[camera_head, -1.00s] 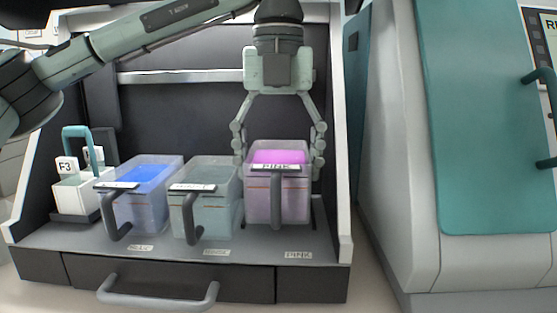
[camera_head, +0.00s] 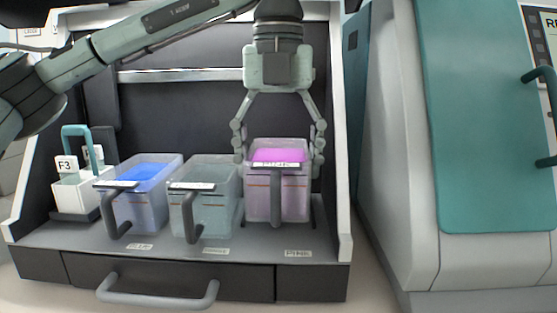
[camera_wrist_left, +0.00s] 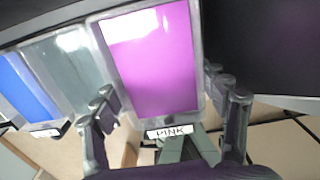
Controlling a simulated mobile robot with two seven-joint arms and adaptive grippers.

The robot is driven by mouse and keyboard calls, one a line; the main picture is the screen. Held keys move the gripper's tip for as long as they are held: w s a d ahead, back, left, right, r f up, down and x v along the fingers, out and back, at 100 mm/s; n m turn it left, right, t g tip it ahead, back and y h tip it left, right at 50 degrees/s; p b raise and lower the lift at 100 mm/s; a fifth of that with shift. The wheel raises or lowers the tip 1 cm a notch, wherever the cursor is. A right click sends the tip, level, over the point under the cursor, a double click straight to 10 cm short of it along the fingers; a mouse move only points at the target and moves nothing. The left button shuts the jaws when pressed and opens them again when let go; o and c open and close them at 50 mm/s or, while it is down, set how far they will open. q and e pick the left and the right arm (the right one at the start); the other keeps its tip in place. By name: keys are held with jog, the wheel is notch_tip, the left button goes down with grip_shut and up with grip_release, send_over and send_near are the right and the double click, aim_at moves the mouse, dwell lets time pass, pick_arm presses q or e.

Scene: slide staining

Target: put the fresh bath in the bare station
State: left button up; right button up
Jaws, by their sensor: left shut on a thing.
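My left gripper (camera_head: 279,158) comes down from above and is shut on the bath of pink liquid (camera_head: 276,197), with one finger on each side. The bath is upright, with a front handle and a PINK tag. It is over the right-hand station, behind the deck's PINK label (camera_head: 298,254); I cannot tell whether its bottom touches the deck. In the left wrist view the pink bath (camera_wrist_left: 152,62) lies between the fingers, its PINK tag near the palm. My right gripper is not in view.
A clear bath (camera_head: 205,208) stands close left of the pink one, then a blue bath (camera_head: 138,203). A white slide holder (camera_head: 75,193) with a teal handle is at far left. The enclosure's right wall (camera_head: 343,150) is close on the right. A drawer handle (camera_head: 160,300) sticks out in front.

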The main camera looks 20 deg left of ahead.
pick_arm(q)
jog(key=shift+r, duration=0.1)
jog(key=shift+f, duration=0.2)
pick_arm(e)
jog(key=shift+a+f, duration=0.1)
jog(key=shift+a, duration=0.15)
pick_arm(q)
jog(key=shift+f+b, duration=1)
jog(key=shift+f, duration=0.15)
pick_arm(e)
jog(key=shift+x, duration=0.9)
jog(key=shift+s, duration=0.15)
pick_arm(q)
jog(key=o, duration=1.9)
jog(key=shift+o, duration=0.3)
jog(key=shift+f, duration=0.1)
